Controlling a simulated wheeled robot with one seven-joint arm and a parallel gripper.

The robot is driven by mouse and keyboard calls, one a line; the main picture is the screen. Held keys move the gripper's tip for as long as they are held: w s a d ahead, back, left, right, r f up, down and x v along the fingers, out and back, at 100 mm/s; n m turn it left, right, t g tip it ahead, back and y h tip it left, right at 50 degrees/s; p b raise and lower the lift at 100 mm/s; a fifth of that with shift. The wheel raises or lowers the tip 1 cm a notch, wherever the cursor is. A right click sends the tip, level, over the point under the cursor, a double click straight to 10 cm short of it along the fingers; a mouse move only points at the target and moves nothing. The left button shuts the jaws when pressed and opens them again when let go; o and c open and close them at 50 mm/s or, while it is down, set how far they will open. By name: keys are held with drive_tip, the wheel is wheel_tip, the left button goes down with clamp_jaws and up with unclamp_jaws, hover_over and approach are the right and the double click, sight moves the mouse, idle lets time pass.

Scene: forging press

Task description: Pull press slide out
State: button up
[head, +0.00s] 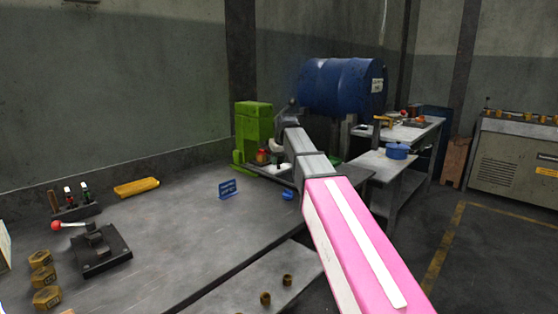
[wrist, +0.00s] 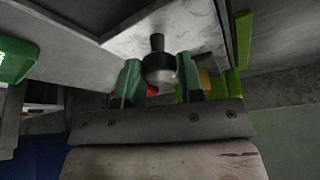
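The green press (head: 253,125) stands at the far end of the workbench in the head view. My arm reaches over the bench towards it, and my gripper's fingers are hidden there by the arm. In the wrist view my gripper (wrist: 160,80) has two green fingers on either side of a dark round knob (wrist: 158,70) on a short stem. The fingers appear to touch the knob on both sides, with no clear gap. The stem runs towards a pale grey plate (wrist: 190,25); whether this plate is the slide is unclear.
A blue barrel (head: 340,87) is behind my arm. Open floor lies at the right.

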clamp_jaws()
drive_tip(key=s+d, duration=0.9)
drive_tip(key=shift+w, duration=0.1)
drive_tip(key=o, duration=0.6)
unclamp_jaws()
drive_tip(key=shift+r, duration=0.1)
drive_tip(key=v, duration=1)
drive_tip(key=shift+r, duration=0.3)
